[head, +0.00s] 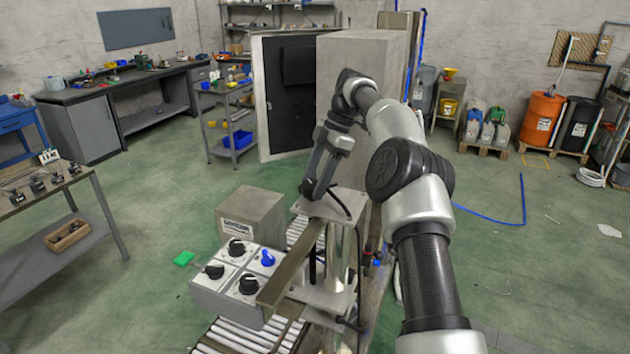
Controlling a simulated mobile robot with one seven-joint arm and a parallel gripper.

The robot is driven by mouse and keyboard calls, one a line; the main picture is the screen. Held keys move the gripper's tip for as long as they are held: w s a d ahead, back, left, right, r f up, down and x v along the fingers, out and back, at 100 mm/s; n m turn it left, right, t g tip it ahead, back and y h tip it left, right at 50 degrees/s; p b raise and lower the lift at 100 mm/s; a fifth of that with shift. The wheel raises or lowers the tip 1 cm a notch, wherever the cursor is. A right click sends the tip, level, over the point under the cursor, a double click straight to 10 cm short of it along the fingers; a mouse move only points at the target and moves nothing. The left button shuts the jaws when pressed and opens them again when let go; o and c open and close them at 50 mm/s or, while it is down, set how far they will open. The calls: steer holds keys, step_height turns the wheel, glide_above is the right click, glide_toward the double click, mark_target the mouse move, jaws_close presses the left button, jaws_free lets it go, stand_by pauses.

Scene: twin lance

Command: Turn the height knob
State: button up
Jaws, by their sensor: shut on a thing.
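My gripper (309,190) points down at the top plate (345,203) of a metal post, right of the panel box. Its jaws are shut on a small part there, which appears to be the height knob; the fingers hide most of it. A grey control box (205,300) stands front left of the post, apart from my gripper. It carries black knobs (236,248) and one blue knob (268,258). I cannot read any markings on them.
A roller conveyor (235,338) runs under the box and post. A grey block (250,215) sits behind the box. A long flat bar (290,265) slants beside the post. A workbench (95,210) is at left.

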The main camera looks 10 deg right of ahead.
steer(key=o, duration=1.1)
